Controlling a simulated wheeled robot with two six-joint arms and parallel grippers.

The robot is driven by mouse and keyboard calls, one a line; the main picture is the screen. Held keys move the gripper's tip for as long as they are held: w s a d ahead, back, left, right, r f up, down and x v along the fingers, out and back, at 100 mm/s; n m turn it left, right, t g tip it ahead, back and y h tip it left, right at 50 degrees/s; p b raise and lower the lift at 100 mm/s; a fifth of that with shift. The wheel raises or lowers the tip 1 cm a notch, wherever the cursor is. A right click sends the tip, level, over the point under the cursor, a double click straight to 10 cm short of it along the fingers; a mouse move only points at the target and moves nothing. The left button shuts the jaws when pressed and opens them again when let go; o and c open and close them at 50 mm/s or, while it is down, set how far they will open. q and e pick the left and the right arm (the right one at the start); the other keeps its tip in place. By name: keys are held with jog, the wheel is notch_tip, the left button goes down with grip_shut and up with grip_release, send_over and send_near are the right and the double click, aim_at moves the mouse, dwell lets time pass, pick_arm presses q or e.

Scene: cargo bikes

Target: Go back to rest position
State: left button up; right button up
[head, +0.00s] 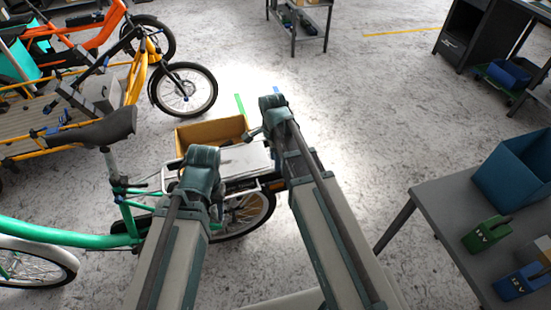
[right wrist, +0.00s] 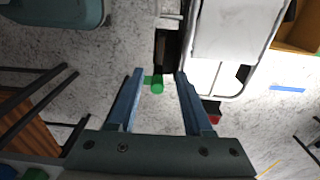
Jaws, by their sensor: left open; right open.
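My left gripper (head: 200,160) is over the left side of the green bike's rear rack (head: 238,160). Its fingers are mostly hidden behind the wrist. My right gripper (head: 272,108) is higher in the picture, near the rack's right end. In the right wrist view, my right gripper (right wrist: 158,74) shows two blue-grey fingers spread apart with nothing held between them. A small green piece (right wrist: 157,85) shows beyond the fingertips; I cannot tell what it is. The white rack (right wrist: 228,32) is to the right of the fingers there.
The green bike (head: 95,238) stands left and below. A tan crate (head: 212,131) is behind the rack. Orange and yellow cargo bikes (head: 160,65) are at upper left. A grey table (head: 450,215) with a blue bin (head: 515,168) and battery packs is at right. The central floor is clear.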

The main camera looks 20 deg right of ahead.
jog(key=shift+r, duration=0.4)
jog(key=s+a+r+n+p, duration=0.4)
jog(key=s+n, duration=0.3)
jog(key=n, duration=0.3)
jog(key=s+a+r+n+p, duration=0.4)
jog(key=s+a+n, duration=0.2)
jog(key=n, duration=0.5)
jog(key=shift+s+r+h+p, duration=0.3)
jog(key=shift+s+h+p, duration=0.1)
jog(key=shift+s, duration=0.25)
